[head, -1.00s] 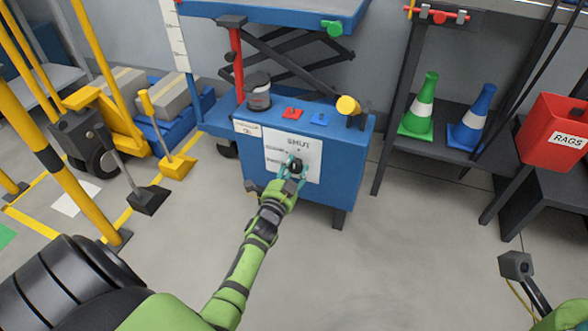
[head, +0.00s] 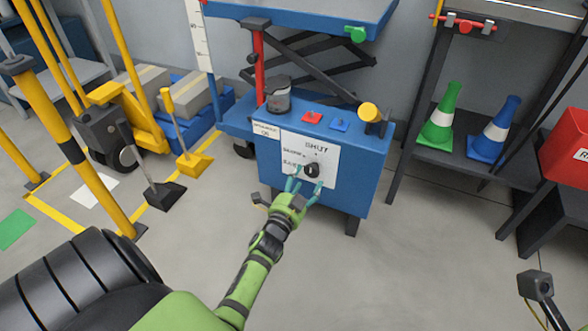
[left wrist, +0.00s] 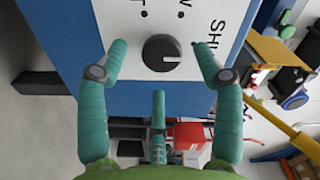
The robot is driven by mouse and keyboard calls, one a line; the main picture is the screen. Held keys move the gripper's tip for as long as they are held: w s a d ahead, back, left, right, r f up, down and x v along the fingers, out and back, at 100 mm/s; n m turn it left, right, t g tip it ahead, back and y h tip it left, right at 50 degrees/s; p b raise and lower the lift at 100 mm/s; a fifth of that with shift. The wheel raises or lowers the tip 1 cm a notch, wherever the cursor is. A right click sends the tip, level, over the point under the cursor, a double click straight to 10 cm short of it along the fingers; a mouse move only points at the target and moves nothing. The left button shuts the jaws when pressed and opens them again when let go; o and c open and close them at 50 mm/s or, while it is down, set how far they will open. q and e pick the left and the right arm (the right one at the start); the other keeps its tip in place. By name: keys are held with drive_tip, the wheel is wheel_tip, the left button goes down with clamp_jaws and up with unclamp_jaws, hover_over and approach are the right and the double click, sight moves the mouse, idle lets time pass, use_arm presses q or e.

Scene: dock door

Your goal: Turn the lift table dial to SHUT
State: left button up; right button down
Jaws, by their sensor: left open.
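The dial (head: 311,170) is a dark round knob on the white panel (head: 324,161) of the blue lift table cabinet (head: 360,175). The word SHUT is printed above it. My left gripper (head: 305,189) is open just in front of and below the dial, holding nothing. In the left wrist view the dial (left wrist: 161,53) shows between the teal fingertips, apart from both. Its white mark is on the right, the side with the SHUT lettering (left wrist: 214,32). I cannot tell whether the mark lines up exactly with SHUT's dot. My right gripper is not in view.
A shelf with green (head: 440,125) and blue (head: 492,138) cones stands right. Yellow posts (head: 75,150) stand left. Floor before the cabinet is clear.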

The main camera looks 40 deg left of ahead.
use_arm(q)
drive_tip(key=v, duration=0.8)
drive_tip(key=shift+s, duration=0.2)
